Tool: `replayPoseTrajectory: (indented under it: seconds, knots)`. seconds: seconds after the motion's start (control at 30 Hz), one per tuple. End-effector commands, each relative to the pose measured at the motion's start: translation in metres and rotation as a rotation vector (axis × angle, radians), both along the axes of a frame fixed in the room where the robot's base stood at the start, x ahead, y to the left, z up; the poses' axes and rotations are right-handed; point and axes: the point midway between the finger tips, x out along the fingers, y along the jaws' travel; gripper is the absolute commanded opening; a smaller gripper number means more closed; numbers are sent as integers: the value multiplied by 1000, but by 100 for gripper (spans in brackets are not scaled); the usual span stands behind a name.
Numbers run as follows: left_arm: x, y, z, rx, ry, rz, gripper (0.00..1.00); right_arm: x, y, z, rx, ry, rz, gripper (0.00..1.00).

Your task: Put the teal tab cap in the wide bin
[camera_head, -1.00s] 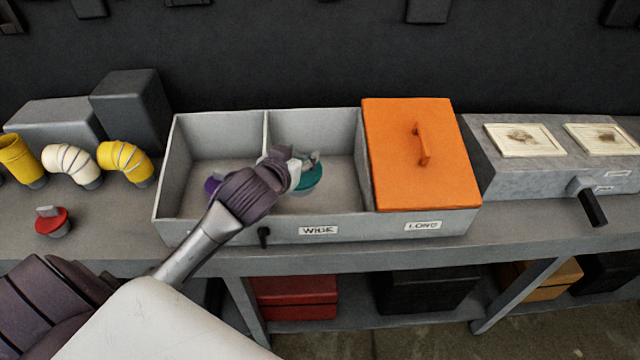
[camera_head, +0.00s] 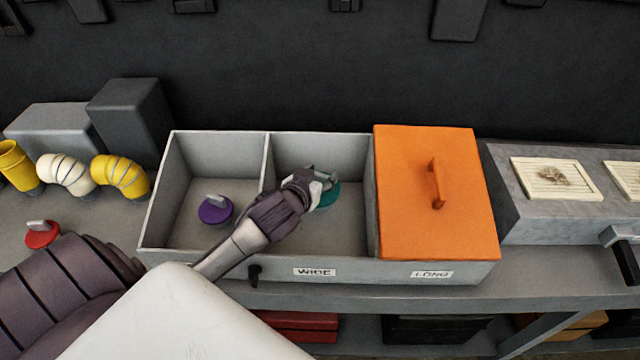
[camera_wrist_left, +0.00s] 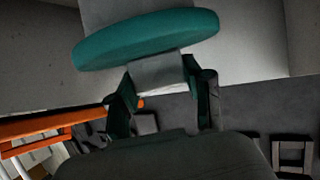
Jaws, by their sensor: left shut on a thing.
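The teal tab cap (camera_head: 329,196) is in my left gripper (camera_head: 319,188), inside the outline of the middle compartment (camera_head: 345,230), whose front wall has the WIDE label (camera_head: 314,272). The left wrist view shows the teal disc (camera_wrist_left: 145,40) with its grey tab (camera_wrist_left: 158,72) between the fingers of my left gripper (camera_wrist_left: 162,92). I cannot tell whether the cap touches the compartment floor. My gripper partly hides the cap in the head view. My right gripper is not in view.
A purple tab cap (camera_head: 216,211) lies in the left compartment, past a thin divider (camera_head: 265,165). An orange lid (camera_head: 440,225) with a handle covers the LONG compartment on the right. A red tab cap (camera_head: 42,236) and several elbow pipes (camera_head: 120,176) stand on the bench at left.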

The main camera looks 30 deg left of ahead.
Motion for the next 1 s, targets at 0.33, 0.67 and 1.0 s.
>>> replayPoseTrajectory:
  seconds: [0.33, 0.67, 1.0]
  knots:
    - [0, 0, -29, 0, 0, -1, 12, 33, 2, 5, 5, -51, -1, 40]
    - [0, 0, -35, 0, 1, 0, 12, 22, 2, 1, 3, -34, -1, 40]
    - [0, 0, -41, 0, 2, 0, 54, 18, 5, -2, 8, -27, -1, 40]
